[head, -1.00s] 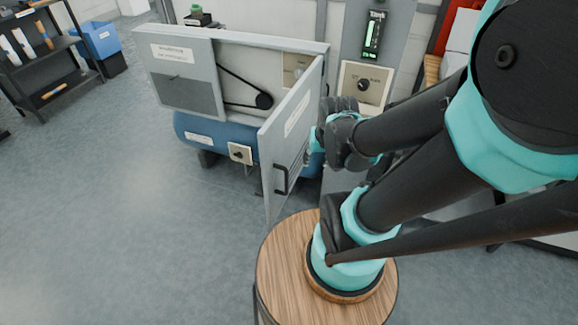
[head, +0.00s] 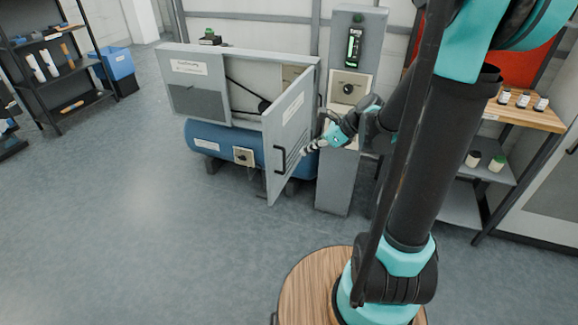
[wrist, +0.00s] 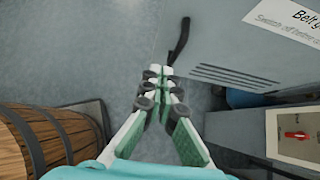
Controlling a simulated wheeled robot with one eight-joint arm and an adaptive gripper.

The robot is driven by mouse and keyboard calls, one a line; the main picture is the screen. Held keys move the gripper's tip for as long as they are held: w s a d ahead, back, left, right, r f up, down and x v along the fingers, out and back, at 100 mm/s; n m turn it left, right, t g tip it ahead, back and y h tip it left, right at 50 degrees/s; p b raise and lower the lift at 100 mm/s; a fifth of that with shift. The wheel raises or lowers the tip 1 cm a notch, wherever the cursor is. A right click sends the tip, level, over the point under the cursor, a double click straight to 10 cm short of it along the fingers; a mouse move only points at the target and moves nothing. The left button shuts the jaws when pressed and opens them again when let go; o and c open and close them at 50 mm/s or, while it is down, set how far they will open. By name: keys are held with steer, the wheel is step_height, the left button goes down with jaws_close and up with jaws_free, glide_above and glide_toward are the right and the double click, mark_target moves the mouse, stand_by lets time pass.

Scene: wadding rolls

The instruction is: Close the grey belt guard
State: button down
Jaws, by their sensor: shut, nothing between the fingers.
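The grey belt guard (head: 291,125) is a hinged panel standing open, swung out from the right side of the compressor housing. Its outer face, with a white label, vent slots and a black handle (head: 280,159), faces right. In the wrist view the guard (wrist: 215,45) fills the upper right, and its handle (wrist: 180,40) sticks out beyond the fingertips. My gripper (head: 307,148) is at the outer face, right of the handle. In the wrist view my gripper (wrist: 162,75) is shut with nothing between its fingers. I cannot tell whether it touches the guard.
The housing (head: 196,90) shows a dark belt and pulley inside, above a blue tank (head: 222,141). A grey control pillar (head: 338,185) stands right of the guard. A wooden barrel (wrist: 35,140) is at lower left in the wrist view. The floor (head: 150,240) left is clear.

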mark_target(270, 162)
steer(key=x, duration=0.4)
steer(key=a+r+x, duration=0.1)
steer(key=x, duration=0.7)
steer(key=shift+w+a+r, duration=0.2)
steer(key=shift+w, duration=0.1)
steer(key=shift+w+a, duration=0.2)
steer(key=shift+a, duration=0.2)
steer(key=shift+a, duration=0.1)
